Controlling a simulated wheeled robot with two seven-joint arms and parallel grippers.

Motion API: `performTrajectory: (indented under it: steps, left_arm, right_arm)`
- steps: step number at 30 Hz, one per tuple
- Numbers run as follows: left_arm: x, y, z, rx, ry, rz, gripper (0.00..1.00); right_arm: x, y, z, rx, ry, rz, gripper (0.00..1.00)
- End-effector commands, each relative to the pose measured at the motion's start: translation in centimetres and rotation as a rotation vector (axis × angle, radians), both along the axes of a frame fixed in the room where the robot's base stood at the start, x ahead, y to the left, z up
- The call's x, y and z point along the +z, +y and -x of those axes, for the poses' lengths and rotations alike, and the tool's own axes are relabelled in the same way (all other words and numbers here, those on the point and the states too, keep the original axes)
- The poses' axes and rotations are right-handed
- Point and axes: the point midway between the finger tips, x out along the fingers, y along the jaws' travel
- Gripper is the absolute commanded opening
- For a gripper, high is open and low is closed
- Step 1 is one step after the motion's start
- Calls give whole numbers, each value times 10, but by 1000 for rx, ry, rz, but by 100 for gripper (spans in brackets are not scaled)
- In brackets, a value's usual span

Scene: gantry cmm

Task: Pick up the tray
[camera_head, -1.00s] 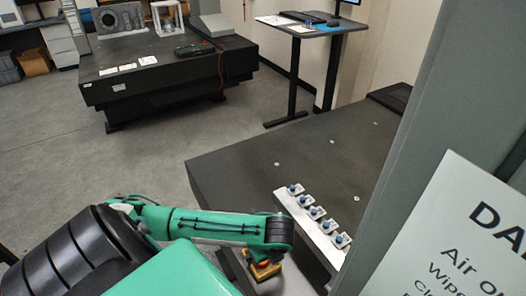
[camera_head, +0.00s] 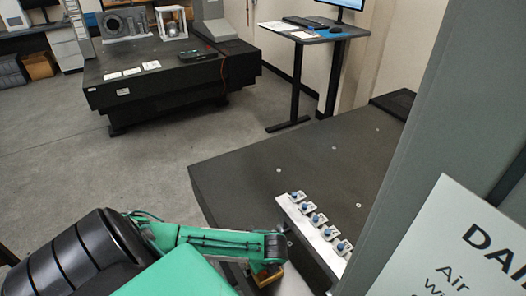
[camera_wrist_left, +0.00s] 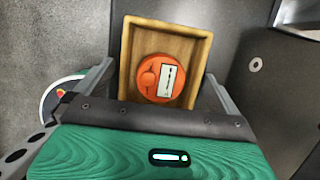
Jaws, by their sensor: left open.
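The tray (camera_wrist_left: 128,65) is a shallow wooden box in the left wrist view. An orange round object with a white label (camera_wrist_left: 150,78) lies in it. In the head view only a small wooden part of the tray (camera_head: 268,277) shows below my wrist; my arm hides the rest. My left gripper (camera_wrist_left: 159,72) is open, one finger on each side of the tray's near part. I cannot tell whether the fingers touch its walls. My right gripper is in neither view.
A dark granite table (camera_head: 240,180) carries a pale block (camera_head: 292,212) with several blue-topped pieces, close right of my left wrist. A grey column (camera_head: 425,130) with a sign (camera_head: 450,250) stands at right. Open floor (camera_head: 150,170) lies to the left.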

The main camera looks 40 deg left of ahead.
Motion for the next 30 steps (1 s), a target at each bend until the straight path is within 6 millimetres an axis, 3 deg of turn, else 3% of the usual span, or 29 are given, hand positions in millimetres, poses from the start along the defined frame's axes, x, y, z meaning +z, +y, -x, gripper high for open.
performTrajectory:
  steps: [2,8,22,26,30]
  left_arm:
    - [0,0,0,0,0,0,98]
    - [0,0,0,0,0,0,59]
    - [12,0,-1,0,-2,1,58]
    - [31,0,-1,-1,-5,0,58]
    - [63,0,-1,-2,-5,0,58]
  right_arm:
    - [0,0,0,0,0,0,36]
    - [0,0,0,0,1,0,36]
    - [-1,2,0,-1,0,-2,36]
    - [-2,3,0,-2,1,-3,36]
    - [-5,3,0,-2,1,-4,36]
